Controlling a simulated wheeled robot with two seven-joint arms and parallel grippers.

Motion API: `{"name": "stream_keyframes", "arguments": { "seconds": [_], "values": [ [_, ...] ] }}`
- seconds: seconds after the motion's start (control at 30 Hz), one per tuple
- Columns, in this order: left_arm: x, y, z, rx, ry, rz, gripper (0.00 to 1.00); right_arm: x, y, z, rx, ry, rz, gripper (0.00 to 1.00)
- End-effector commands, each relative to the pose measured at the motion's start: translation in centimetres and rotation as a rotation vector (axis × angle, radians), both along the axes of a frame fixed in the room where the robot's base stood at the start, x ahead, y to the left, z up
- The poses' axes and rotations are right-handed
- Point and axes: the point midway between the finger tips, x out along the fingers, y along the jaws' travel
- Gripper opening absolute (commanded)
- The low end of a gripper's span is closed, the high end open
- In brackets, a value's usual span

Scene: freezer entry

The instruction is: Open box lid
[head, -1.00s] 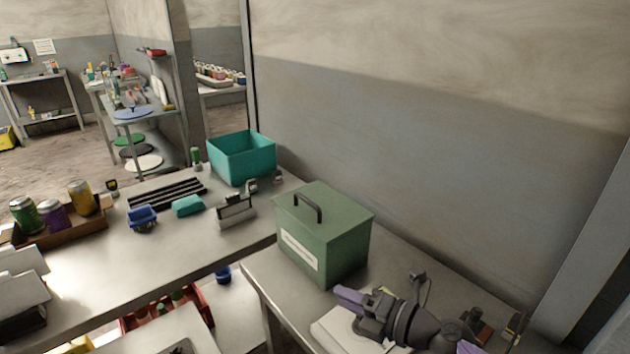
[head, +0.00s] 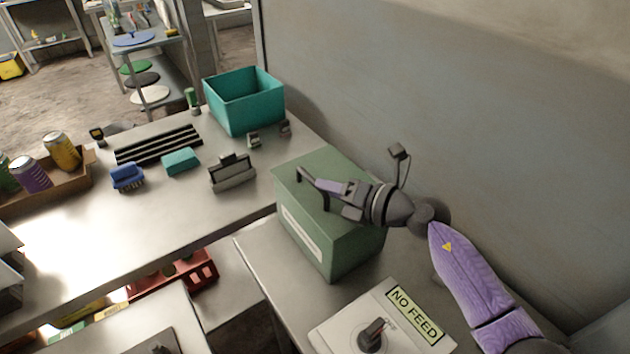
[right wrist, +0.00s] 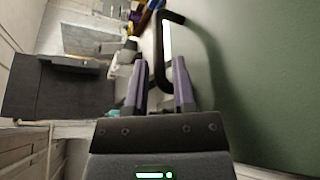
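A green box (head: 352,245) with a pale label stands on the right table. Its lid (head: 330,160) lies flat on top and looks closed. The lid's dark handle (head: 305,176) is partly covered by my right gripper in the head view. My right gripper (head: 328,188) is over the lid, pointing left at the handle. In the right wrist view, its two purple fingers (right wrist: 160,82) are apart. The black handle (right wrist: 158,50) shows between and beyond them, with the green lid surface at right. Whether the fingers touch the handle cannot be told. My left gripper is out of view.
A white panel marked NO FEED (head: 412,312) with a dark knob lies in front of the box. A teal bin (head: 245,115), brushes and a can tray (head: 75,180) stand on the left table. A wall rises close behind the box.

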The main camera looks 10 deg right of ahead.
Motion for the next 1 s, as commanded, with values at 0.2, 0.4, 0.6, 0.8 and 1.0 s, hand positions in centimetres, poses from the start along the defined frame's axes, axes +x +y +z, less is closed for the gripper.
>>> {"name": "stream_keyframes", "arguments": {
  "seconds": [0.2, 0.4, 0.6, 0.8, 1.0],
  "values": [
    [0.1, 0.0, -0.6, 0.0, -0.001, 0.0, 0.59, 2.1, 2.0, -0.7, 0.001, 0.0, 0.0, 0.32],
    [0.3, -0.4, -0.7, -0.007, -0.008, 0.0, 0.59, 2.7, 2.5, -0.8, -0.001, 0.0, 0.002, 0.32],
    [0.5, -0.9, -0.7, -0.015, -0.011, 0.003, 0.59, 2.6, 2.5, -0.8, -0.001, 0.0, 0.001, 0.28],
    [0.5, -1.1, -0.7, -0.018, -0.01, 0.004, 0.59, 2.6, 2.5, -0.8, 0.0, 0.001, 0.001, 0.0],
    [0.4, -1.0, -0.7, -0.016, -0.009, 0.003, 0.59, 2.6, 2.5, -0.8, 0.0, 0.001, 0.001, 0.0]
  ]
}}
